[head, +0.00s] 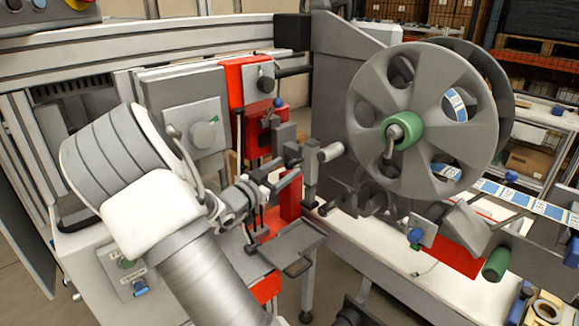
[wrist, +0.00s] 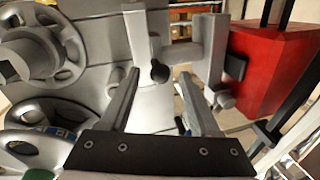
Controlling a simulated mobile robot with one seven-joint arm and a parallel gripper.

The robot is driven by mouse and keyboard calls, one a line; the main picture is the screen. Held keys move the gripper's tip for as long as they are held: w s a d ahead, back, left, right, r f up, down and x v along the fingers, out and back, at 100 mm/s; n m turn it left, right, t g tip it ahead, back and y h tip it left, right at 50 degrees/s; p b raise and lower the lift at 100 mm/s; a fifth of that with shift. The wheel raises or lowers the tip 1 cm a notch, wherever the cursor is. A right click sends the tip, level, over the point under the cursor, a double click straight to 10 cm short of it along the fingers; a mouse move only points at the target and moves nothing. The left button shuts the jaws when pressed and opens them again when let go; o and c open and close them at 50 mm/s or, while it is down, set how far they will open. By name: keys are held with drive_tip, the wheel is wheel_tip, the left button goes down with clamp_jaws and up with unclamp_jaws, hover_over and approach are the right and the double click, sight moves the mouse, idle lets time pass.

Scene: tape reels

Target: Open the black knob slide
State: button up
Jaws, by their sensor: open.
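The black knob (wrist: 160,72) shows in the wrist view, on a short dark stem against a pale grey slide plate (wrist: 137,38). My gripper (wrist: 159,76) is open in the wrist view. One finger is left of the knob and the other right of it, with clear gaps on both sides. I cannot tell how deep the fingertips are relative to the knob. In the head view my gripper (head: 285,180) is beside the grey bracket mechanism (head: 290,150), left of the large reel. I cannot pick out the black knob in the head view.
The large grey reel (head: 372,95) with a green hub stands right of the mechanism. A red housing (wrist: 270,72) is close to the right finger in the wrist view. A small grey tray (head: 285,245) lies below my gripper. Label tape (head: 525,200) runs off to the right.

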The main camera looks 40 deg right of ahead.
sight(302, 166)
drive_tip(key=shift+x, duration=1.55)
clamp_jaws()
